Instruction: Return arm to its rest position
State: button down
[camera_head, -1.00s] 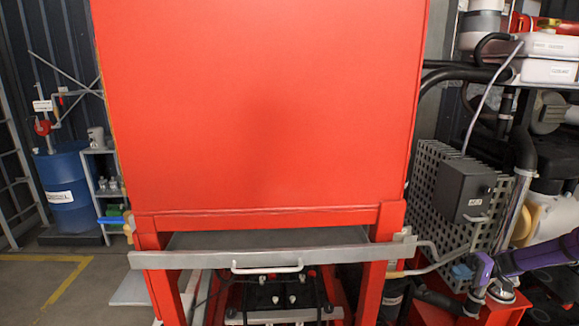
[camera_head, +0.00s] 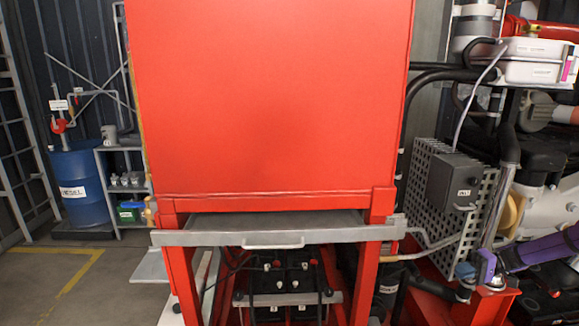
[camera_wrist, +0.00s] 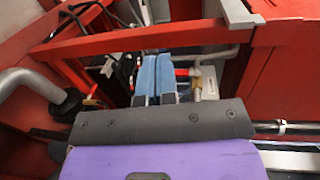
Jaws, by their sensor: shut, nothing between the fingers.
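My arm with purple links (camera_head: 540,250) reaches in from the right edge in the head view. My gripper (camera_head: 464,271) has blue fingers and is beside the red frame, below the grey box. In the wrist view, the two blue fingers of my gripper (camera_wrist: 157,72) lie side by side, shut with nothing held. Beyond them show red frame beams (camera_wrist: 130,40), thin pipes and a brass-coloured fitting (camera_wrist: 196,88). Whether the fingers touch anything cannot be told.
A large red cabinet (camera_head: 270,100) fills the middle, with a grey drawer front (camera_head: 275,236) below it. A grey box (camera_head: 455,183) on a perforated panel and thick black hoses crowd the right. A blue drum (camera_head: 80,185) stands left; the floor (camera_head: 100,285) in front of it is clear.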

jog(key=s+a+r+h, duration=0.35)
jog(key=a+r, duration=0.25)
jog(key=r, duration=0.4)
jog(key=s+a+r+g+h, duration=0.1)
jog(key=s+a+r+h, duration=0.3)
jog(key=r, duration=0.5)
jog(key=s+a+r+h, duration=0.2)
jog(key=a+r+h, duration=0.4)
jog(key=r, duration=0.4)
jog(key=s+a+r+t+h, duration=0.1)
jog(key=s+a+r+t, duration=0.1)
jog(key=s, duration=0.6)
jog(key=s+a+r+t+h, duration=0.1)
jog(key=s+a+r+t, duration=0.1)
jog(key=s, duration=0.7)
jog(key=s+a+r+t+h, duration=0.1)
jog(key=s+a+r+t, duration=0.1)
jog(key=s+r, duration=0.4)
jog(key=shift+s+a+m+t, duration=0.15)
jog(key=shift+s+m+t, duration=0.15)
jog(key=shift+s+t, duration=0.9)
jog(key=shift+s+a+g, duration=0.1)
jog(key=shift+s+g, duration=0.15)
jog(key=shift+g, duration=0.05)
